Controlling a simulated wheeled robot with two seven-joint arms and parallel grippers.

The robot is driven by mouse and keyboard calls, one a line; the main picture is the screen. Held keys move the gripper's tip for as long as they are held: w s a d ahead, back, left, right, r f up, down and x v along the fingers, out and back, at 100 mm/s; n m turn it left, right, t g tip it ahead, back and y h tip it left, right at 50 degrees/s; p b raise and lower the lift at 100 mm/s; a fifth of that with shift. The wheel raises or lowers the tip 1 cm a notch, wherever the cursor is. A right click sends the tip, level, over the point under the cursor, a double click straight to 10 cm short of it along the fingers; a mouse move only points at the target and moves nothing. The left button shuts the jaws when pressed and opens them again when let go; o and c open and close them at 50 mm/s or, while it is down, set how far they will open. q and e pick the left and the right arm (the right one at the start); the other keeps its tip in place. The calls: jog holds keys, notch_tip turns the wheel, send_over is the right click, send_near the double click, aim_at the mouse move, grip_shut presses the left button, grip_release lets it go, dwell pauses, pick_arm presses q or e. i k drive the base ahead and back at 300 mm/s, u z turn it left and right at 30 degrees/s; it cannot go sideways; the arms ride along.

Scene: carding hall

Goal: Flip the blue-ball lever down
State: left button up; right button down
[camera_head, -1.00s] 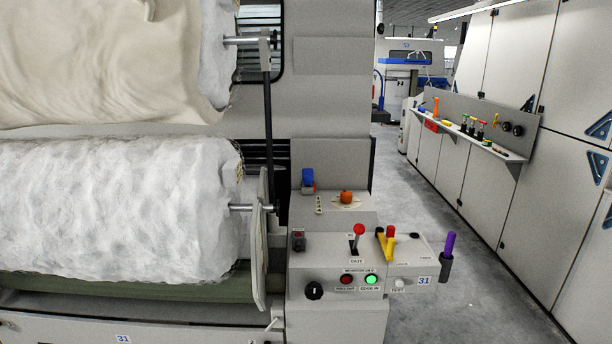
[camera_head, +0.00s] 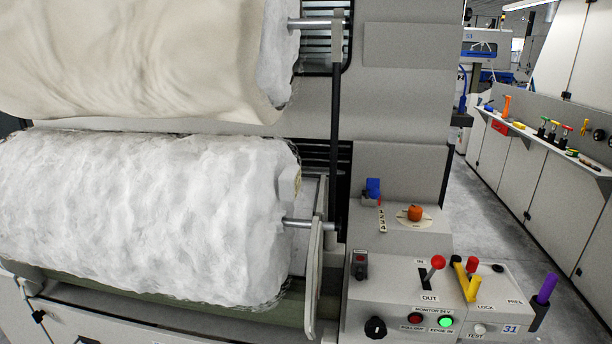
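A grey control console (camera_head: 390,295) stands at the lower right of the roller machine. A purple handle (camera_head: 546,288) leans at the right end. Neither of my grippers is in view.
An orange knob (camera_head: 415,212) is on the upper ledge. A black knob (camera_head: 375,327), a red lamp (camera_head: 415,318) and a lit green lamp (camera_head: 445,321) are on the front. Fluffy white rolls (camera_head: 150,215) fill the left. Open floor (camera_head: 490,200) runs right, beside a wall shelf (camera_head: 540,140).

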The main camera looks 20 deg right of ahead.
aim_at(374, 193)
jog(key=u, duration=0.15)
jog(key=i, duration=0.85)
jog(key=z, duration=0.7)
jog(key=i, duration=0.5)
jog(key=z, duration=0.4)
